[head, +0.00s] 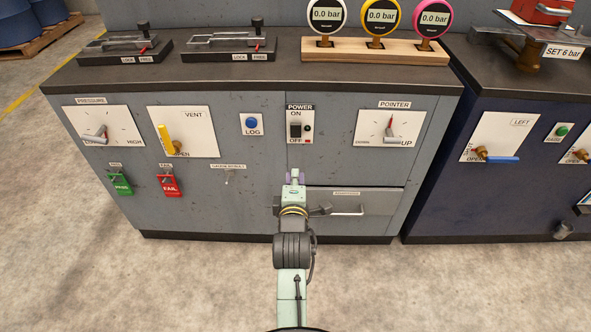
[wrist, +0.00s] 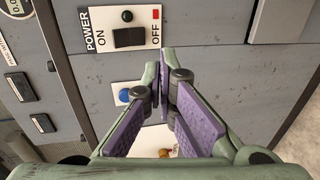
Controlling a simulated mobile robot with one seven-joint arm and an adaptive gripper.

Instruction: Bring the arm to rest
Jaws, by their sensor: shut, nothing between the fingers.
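My arm reaches forward from the bottom of the head view, and my gripper (head: 295,176) is in front of the grey cabinet (head: 255,190), below the power switch (head: 296,130) and by the drawer's (head: 385,200) upper left corner. In the wrist view, my gripper (wrist: 167,82) has its purple-padded fingers drawn together at the tips, with nothing between them. The power switch panel (wrist: 125,32) is just beyond the fingertips there. The fingers hide part of the cabinet front. I cannot tell the exact gap between fingertips and cabinet.
The cabinet front carries a pressure dial (head: 97,126), a yellow vent handle (head: 165,138), a blue LOG button (head: 251,123) and a pointer dial (head: 388,127). A dark blue cabinet (head: 440,205) stands right. The floor (head: 140,290) in front is clear.

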